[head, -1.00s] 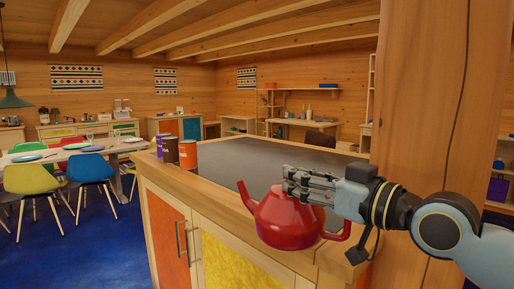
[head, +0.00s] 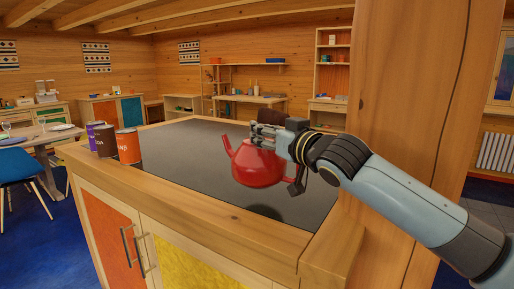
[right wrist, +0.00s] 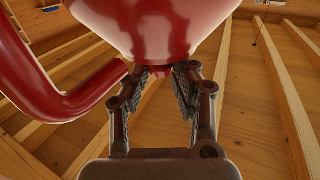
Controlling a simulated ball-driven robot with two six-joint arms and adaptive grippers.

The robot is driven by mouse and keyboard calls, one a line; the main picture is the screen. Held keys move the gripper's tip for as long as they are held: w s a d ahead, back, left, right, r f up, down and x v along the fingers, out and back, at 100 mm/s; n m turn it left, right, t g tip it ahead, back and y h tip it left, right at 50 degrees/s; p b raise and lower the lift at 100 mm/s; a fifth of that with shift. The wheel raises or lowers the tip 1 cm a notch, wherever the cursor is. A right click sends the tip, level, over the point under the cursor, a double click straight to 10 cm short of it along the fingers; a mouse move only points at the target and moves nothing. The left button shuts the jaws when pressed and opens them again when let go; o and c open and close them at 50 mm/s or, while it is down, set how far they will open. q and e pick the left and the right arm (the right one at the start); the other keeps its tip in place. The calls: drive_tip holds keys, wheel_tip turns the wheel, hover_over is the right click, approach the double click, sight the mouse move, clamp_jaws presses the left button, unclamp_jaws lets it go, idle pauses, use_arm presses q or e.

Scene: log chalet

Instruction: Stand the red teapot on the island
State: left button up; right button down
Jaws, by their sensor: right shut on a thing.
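The red teapot (head: 258,166) hangs upright over the dark top of the island (head: 185,150), with a round shadow on the top below it. My right gripper (head: 266,134) is shut on the teapot at its top. In the right wrist view the teapot's body (right wrist: 150,25) fills the upper middle, and the fingers (right wrist: 158,85) close around a small knob-like part. The teapot's curved red tube shows at the left there. Its spout points left in the head view. My left gripper is not in view.
Several cans, including an orange one (head: 128,146), stand at the island's left rim. A thick wooden post (head: 418,100) rises at the island's right, close to my right arm. The dark top left of the teapot is clear.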

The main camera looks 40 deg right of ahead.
sight(270, 152)
wheel_tip(270, 152, down, 4)
drive_tip(key=shift+f, duration=0.1)
drive_tip(key=c, duration=1.1)
unclamp_jaws()
use_arm(q)
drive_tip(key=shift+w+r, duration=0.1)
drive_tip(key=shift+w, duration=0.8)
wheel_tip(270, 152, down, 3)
drive_tip(key=b, duration=0.2)
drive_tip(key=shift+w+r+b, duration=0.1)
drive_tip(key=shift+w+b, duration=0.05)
drive_tip(key=shift+b, duration=0.25)
use_arm(e)
drive_tip(key=s, duration=1.2)
drive_tip(key=shift+a, duration=0.2)
